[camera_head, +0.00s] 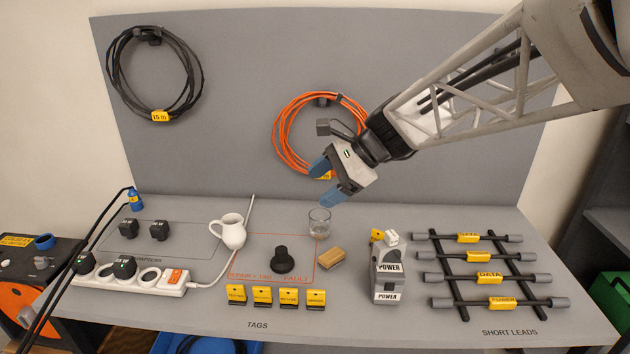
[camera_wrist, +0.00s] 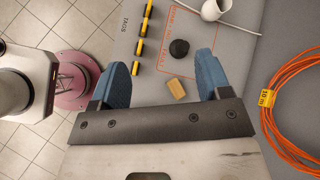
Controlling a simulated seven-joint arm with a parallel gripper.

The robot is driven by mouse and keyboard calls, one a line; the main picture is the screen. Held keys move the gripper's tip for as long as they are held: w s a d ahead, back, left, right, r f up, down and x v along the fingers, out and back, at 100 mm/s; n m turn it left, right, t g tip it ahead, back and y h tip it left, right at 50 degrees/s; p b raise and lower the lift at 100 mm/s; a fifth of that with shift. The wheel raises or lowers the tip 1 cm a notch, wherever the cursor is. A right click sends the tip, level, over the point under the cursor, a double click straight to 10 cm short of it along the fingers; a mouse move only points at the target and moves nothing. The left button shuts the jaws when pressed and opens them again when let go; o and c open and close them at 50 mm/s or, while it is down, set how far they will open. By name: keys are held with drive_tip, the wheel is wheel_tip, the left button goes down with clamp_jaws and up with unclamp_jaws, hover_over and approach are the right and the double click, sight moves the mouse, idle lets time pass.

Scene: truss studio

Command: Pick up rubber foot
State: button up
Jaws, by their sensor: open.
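A black, stubby piece with a wider base, which looks like the rubber foot (camera_head: 281,257), stands inside the orange-outlined square on the grey bench. In the wrist view it shows as a dark round shape (camera_wrist: 179,48), beyond and between my fingertips. My gripper (camera_head: 328,183) has two blue fingers spread apart with nothing between them. It hangs well above the bench, up and to the right of the black piece in the head view. In the wrist view my gripper (camera_wrist: 161,66) is also open and empty.
A clear glass (camera_head: 319,223), a wooden block (camera_head: 331,258) and a white jug (camera_head: 229,232) stand close around the black piece. Yellow tags (camera_head: 262,295) line the front. A grey power box (camera_head: 387,270) and lead rack (camera_head: 489,277) are at right. An orange cable coil (camera_head: 290,140) hangs behind.

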drive_tip(key=w+a+f+m+y, duration=0.1)
drive_tip(key=w+a+m+y, duration=0.3)
drive_tip(key=w+a, duration=0.5)
drive_tip(key=m, duration=0.2)
approach(276, 253)
drive_tip(key=a+f, duration=0.2)
drive_tip(key=a, duration=0.1)
drive_tip(key=w+a+f, duration=0.1)
drive_tip(key=a, duration=0.1)
drive_tip(key=shift+w+f, duration=0.1)
drive_tip(key=shift+f, duration=0.15)
drive_tip(key=shift+a, duration=0.15)
drive_tip(key=shift+x, duration=2.4)
drive_tip(key=c, duration=1.1)
drive_tip(key=shift+o, duration=0.2)
drive_tip(key=shift+r, duration=0.1)
